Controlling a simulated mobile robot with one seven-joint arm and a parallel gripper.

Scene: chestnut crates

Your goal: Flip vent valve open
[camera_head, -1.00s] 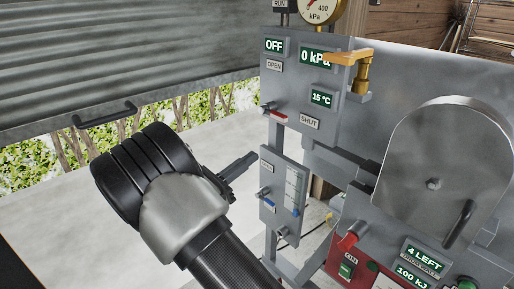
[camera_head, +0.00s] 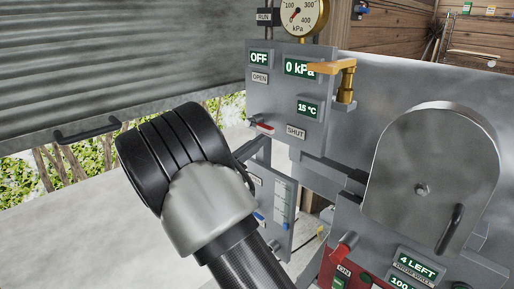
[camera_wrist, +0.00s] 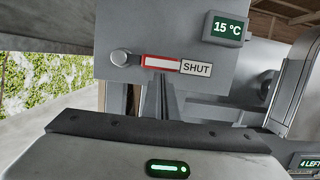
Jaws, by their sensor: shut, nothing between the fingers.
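The vent valve lever (camera_head: 263,127) is a red handle on a round grey pivot at the lower left of the upper grey panel (camera_head: 282,100). In the wrist view the red lever (camera_wrist: 162,63) lies nearly level and points right, toward the SHUT label (camera_wrist: 196,68). The OPEN label (camera_head: 260,78) sits higher on the panel. My gripper (camera_wrist: 160,80) is shut and empty, its fingertips appearing just below the red handle. Whether they touch it I cannot tell. In the head view my wrist hides most of the gripper.
A brass lever (camera_head: 335,68) sticks out at the panel's upper right, below a pressure gauge (camera_head: 301,14). A lower panel (camera_head: 282,205) with a blue handle hangs beneath. A round-topped metal door (camera_head: 430,165) stands right. A corrugated shutter (camera_head: 110,65) is at left.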

